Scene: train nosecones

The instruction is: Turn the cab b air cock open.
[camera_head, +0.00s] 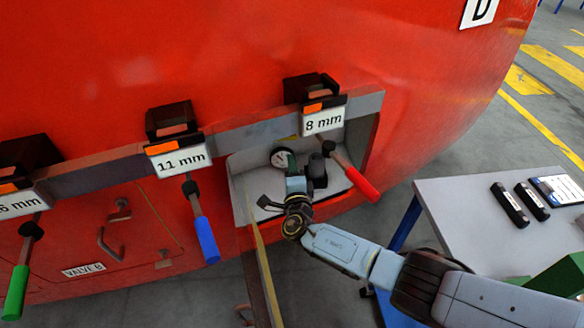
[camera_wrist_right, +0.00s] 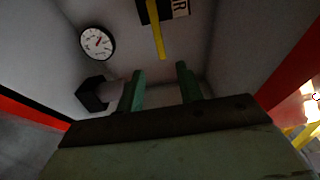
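A yellow lever (camera_wrist_right: 158,40) hangs from a black block (camera_wrist_right: 147,11) at the top of the right wrist view, inside a pale recess. A white label ending in "R" sits beside it; its full text is cut off, so I cannot tell which cock this is. My right gripper (camera_wrist_right: 162,86) has its two green fingers apart with nothing between them; the lever is beyond the fingertips, apart from them. In the head view my right gripper (camera_head: 296,184) reaches into the open recess of the red nosecone (camera_head: 420,60). The left gripper is out of view.
A round gauge (camera_head: 283,158) is in the recess, also in the wrist view (camera_wrist_right: 97,43), above a black knob (camera_wrist_right: 92,94). A red-handled tool (camera_head: 361,184) hangs at the recess's right side, a blue-handled one (camera_head: 206,239) to the left. A grey table (camera_head: 455,205) stands right.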

